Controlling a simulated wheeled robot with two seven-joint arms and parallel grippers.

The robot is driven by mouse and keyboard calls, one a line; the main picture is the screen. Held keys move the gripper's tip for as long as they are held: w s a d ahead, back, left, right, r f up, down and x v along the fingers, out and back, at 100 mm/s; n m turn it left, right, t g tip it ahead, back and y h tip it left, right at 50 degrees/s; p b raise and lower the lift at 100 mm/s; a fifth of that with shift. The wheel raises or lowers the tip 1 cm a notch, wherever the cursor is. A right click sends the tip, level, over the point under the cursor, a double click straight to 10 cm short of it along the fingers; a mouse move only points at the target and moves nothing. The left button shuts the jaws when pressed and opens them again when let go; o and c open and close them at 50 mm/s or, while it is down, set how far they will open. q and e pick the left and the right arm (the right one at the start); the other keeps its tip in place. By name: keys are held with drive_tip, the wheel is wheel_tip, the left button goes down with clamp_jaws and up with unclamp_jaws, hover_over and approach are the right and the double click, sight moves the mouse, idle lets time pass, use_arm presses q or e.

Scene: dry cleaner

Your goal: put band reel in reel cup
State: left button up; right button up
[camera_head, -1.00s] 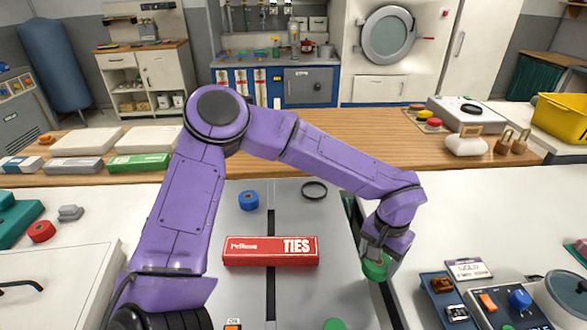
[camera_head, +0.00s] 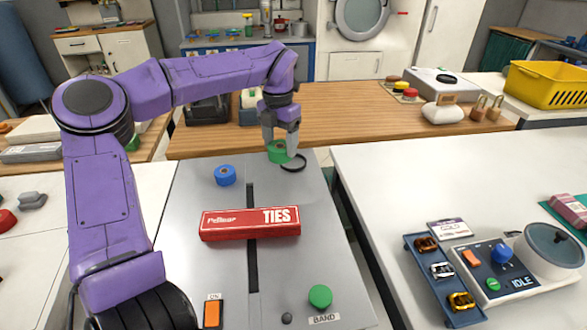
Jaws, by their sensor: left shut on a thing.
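My left gripper (camera_head: 281,138) is shut on a green reel (camera_head: 277,155), which appears to be the band reel. It holds the reel at the far end of the grey metal worktop (camera_head: 200,275). A dark ring (camera_head: 293,168), which may be the rim of the reel cup, shows just right of and below the reel. The reel and a finger hide part of this ring. I cannot tell whether the reel touches it. My right gripper is not in view.
A blue reel (camera_head: 225,175) stands left of the ring. A red TIES box (camera_head: 250,223) lies across the worktop's middle slot. A green button (camera_head: 320,296) and an orange switch (camera_head: 212,313) are at the near edge.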

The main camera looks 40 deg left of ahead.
use_arm(q)
drive_tip(key=w+a+f+n+p, duration=0.1)
drive_tip(key=w+a+f+n, duration=0.1)
drive_tip(key=w+f, duration=0.1)
drive_tip(key=w+a+f+n+p, duration=0.1)
drive_tip(key=w+a+f+n, duration=0.1)
drive_tip(key=w+f, duration=0.1)
drive_tip(key=w+a+f+n+p, duration=0.1)
drive_tip(key=w+a+f+n, duration=0.1)
drive_tip(key=w, duration=0.3)
drive_tip(key=shift+w+a+f+n, duration=0.3)
drive_tip(key=shift+a+f+n, duration=0.1)
drive_tip(key=shift+n, duration=0.2)
drive_tip(key=shift+w+f, duration=0.15)
drive_tip(key=shift+f, duration=0.1)
wheel_tip(320, 180, down, 2)
drive_tip(key=shift+f+p, duration=0.25)
drive_tip(key=shift+p, duration=0.55)
drive_tip(key=shift+f, duration=0.35)
drive_tip(key=shift+f+b, duration=0.2)
drive_tip(key=shift+b, duration=0.2)
drive_tip(key=o, duration=1.1)
drive_tip(key=shift+c, duration=0.2)
